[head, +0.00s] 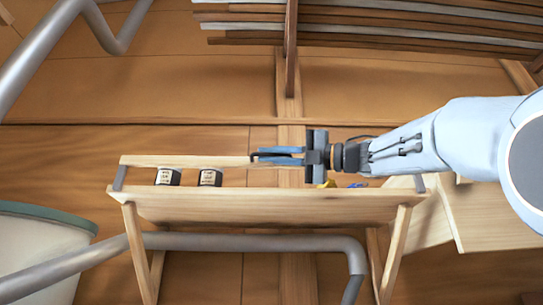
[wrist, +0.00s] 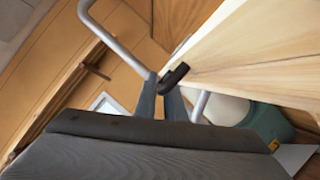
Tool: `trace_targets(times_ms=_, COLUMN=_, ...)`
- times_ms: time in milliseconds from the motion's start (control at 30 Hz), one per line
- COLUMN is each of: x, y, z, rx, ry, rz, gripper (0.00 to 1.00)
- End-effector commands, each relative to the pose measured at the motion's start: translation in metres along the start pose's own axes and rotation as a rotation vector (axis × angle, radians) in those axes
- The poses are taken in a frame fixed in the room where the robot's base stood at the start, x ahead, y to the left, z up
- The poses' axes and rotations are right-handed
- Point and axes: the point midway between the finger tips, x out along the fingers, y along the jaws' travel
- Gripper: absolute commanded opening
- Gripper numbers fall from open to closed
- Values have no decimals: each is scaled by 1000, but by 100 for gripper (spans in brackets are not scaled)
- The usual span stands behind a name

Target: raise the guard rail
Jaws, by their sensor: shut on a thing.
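The guard rail (head: 190,161) is a pale wooden bar along the far side of a wooden shelf (head: 270,207), with a grey arm at each end. It stands level, above the shelf top. My gripper (head: 257,155) reaches in from the right, its fingers pointing left at the rail's middle. In the wrist view, my gripper (wrist: 161,86) is shut on a short black handle (wrist: 176,75) at the edge of a pale wooden board (wrist: 250,60), which looks like the rail. My gripper hides part of the rail in the head view.
Two dark labelled jars (head: 168,177) (head: 210,177) stand on the shelf's left half. A small yellow item (head: 327,184) lies below my gripper. Grey tubes (head: 250,242) pass below and at upper left. A pale tub (head: 40,250) stands at lower left. Planks (head: 400,20) hang above.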

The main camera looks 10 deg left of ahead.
Motion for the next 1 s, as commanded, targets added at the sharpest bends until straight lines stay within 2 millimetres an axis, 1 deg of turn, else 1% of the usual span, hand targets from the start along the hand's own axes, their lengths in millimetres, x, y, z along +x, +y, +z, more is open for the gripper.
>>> trace_targets(times_ms=400, x=1, y=0, z=0, rx=0, ry=0, rz=1, gripper=0)
trace_targets(times_ms=433, x=1, y=0, z=0, rx=0, ry=0, rz=1, gripper=14)
trace_targets(times_ms=500, x=1, y=0, z=0, rx=1, ry=0, rz=0, gripper=26)
trace_targets(times_ms=533, x=1, y=0, z=0, rx=1, ry=0, rz=0, gripper=28)
trace_targets(times_ms=867, x=-1, y=-2, z=1, rx=1, ry=-2, rz=-2, gripper=28)
trace_targets(times_ms=1000, x=-12, y=-3, z=1, rx=0, ry=-5, rz=-3, gripper=28)
